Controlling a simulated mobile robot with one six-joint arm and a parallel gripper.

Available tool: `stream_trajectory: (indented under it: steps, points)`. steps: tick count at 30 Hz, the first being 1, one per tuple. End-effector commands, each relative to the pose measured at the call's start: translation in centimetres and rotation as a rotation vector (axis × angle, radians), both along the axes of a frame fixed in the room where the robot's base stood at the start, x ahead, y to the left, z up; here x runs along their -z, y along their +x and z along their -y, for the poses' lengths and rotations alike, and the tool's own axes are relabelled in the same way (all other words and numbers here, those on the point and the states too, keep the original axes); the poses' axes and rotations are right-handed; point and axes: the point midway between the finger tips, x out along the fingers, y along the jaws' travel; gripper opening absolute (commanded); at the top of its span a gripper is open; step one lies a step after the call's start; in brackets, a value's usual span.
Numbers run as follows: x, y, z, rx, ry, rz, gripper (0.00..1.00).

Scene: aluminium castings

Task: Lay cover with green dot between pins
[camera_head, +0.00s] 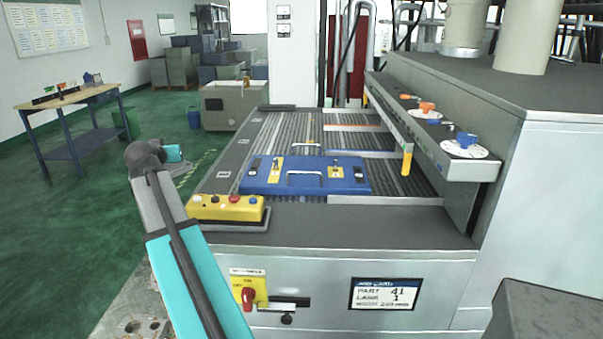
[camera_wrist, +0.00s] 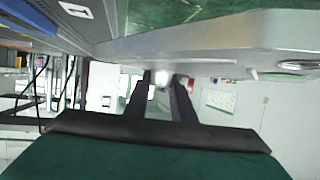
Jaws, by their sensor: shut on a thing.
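My gripper (camera_wrist: 164,80) shows in the wrist view as two dark fingers reaching away from the camera. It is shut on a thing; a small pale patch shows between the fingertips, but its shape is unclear. In the head view my teal hand (camera_head: 173,153) is left of the machine bed, above the floor side, and its fingertips are hard to make out. No green dot can be made out on any cover. A blue plate (camera_head: 275,187) with yellow pads and small upright parts lies on the bed; whether these are the pins I cannot tell.
A yellow button box (camera_head: 225,213) stands at the bed's front left corner. A rail with orange and blue knobs (camera_head: 466,140) overhangs the bed's right side. A workbench (camera_head: 75,97) stands at the far left. Green floor is open between it and the machine.

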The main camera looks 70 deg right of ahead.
Motion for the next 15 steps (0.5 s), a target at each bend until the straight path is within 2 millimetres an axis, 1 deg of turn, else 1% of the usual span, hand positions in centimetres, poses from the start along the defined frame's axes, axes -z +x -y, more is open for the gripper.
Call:
stream_trajectory:
  steps: [1, 3, 8, 9, 11, 15]
  points:
    - [-0.2, -1.2, 2.1, 0.043, -0.001, 0.002, 0.0]
    - [-0.4, -3.0, 4.4, 0.102, -0.001, 0.002, 0.0]
    - [-1.0, -7.4, 9.6, 0.234, -0.002, 0.002, 0.0]
    - [-1.1, -8.7, 10.8, 0.268, -0.003, 0.001, 0.0]
    - [-1.3, -10.4, 12.6, 0.317, -0.002, 0.003, 0.0]
    - [-1.9, -14.8, 16.5, 0.433, -0.003, 0.002, 0.0]
